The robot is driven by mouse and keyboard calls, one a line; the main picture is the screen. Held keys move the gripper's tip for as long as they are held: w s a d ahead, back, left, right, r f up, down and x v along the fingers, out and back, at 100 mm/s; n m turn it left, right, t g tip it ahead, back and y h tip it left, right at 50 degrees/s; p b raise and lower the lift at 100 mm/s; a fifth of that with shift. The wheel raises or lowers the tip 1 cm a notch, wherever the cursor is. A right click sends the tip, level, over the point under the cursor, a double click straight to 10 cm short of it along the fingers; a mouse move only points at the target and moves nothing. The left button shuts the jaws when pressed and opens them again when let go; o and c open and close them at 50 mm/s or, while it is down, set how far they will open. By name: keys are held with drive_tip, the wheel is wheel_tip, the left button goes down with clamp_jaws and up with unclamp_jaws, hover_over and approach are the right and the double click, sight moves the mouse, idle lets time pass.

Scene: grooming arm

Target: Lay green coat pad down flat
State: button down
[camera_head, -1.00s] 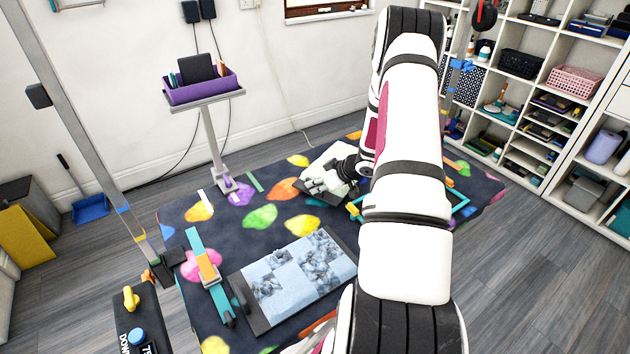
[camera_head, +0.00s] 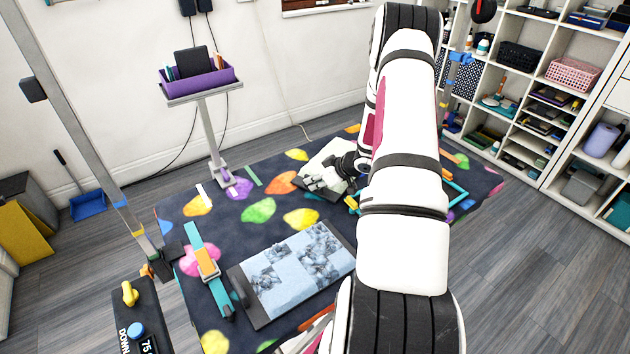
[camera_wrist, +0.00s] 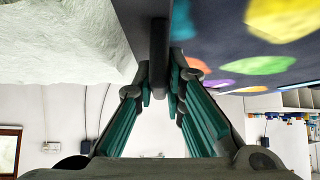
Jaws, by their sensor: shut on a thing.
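The green coat pad shows as a pale, faintly green-white fuzzy panel (camera_head: 333,154) on a dark backing, at the far middle of the table in the head view. It also shows in the wrist view as a whitish fuzzy surface (camera_wrist: 60,45) with a dark edge. My gripper (camera_head: 322,182) is at its near side, partly covering it. In the wrist view my gripper (camera_wrist: 160,88) is shut on the pad's dark bar-like handle (camera_wrist: 158,50). My arm hides the pad's right part. I cannot tell whether the pad rests fully on the table.
The dark table mat (camera_head: 225,225) has bright coloured blotches. A grey-blue patterned pad (camera_head: 300,270) lies nearer me, beside a teal bar with an orange part (camera_head: 207,265). A teal frame (camera_head: 456,192) lies right of my arm. A purple tray (camera_head: 200,84) stands on a post behind the table.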

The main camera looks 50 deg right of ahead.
drive_tip(key=shift+f, duration=0.1)
drive_tip(key=c, duration=1.6)
unclamp_jaws()
drive_tip(key=shift+o, duration=0.2)
drive_tip(key=v, duration=1.2)
